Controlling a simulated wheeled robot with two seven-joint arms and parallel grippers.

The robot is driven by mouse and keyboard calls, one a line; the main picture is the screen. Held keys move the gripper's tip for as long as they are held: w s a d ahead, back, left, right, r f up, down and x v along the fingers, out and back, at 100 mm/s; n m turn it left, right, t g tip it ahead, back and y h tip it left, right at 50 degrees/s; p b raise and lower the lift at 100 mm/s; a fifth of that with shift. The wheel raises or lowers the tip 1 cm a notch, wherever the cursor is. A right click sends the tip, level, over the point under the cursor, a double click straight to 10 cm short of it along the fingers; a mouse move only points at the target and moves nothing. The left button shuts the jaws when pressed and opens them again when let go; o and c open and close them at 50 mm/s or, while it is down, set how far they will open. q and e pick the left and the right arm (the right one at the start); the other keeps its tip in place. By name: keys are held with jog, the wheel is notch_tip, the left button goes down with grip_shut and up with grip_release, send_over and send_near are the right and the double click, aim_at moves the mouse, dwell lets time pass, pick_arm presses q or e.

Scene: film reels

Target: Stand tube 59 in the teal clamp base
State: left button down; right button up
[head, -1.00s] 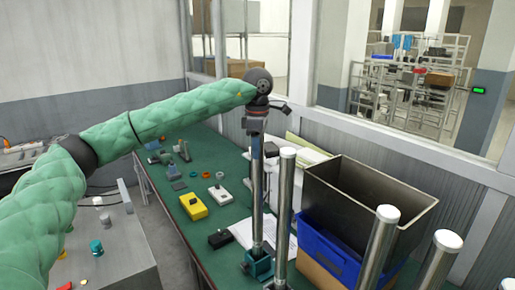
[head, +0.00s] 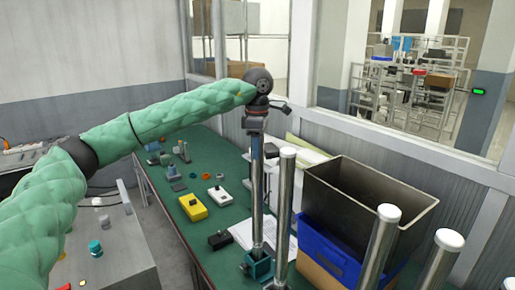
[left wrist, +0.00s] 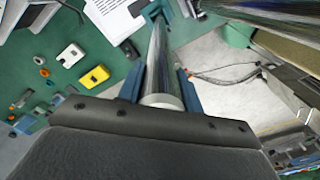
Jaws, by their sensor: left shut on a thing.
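A shiny metal tube (head: 257,215) stands nearly upright over the green table. No number on it is readable. My left gripper (head: 256,150) is shut on the tube near its top. The tube's lower end is at the teal clamp base (head: 260,268) on the table; I cannot tell how deep it sits. In the left wrist view the tube (left wrist: 158,60) runs away from between the blue fingers (left wrist: 160,90) toward the teal base (left wrist: 155,10). My right gripper is not in view.
Other metal posts (head: 284,205) with pale caps stand close at right. A blue bin (head: 330,250) and a grey open box (head: 385,200) are behind them. A yellow box (head: 193,207), a white block (head: 220,196) and a black block (head: 220,240) lie left on the table.

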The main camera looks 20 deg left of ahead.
pick_arm(q)
jog(key=shift+f+b, duration=0.45)
jog(key=shift+f, duration=0.15)
jog(key=c, duration=1.2)
grip_release()
jog(key=shift+r+p, duration=1.55)
jog(key=shift+r, duration=3.95)
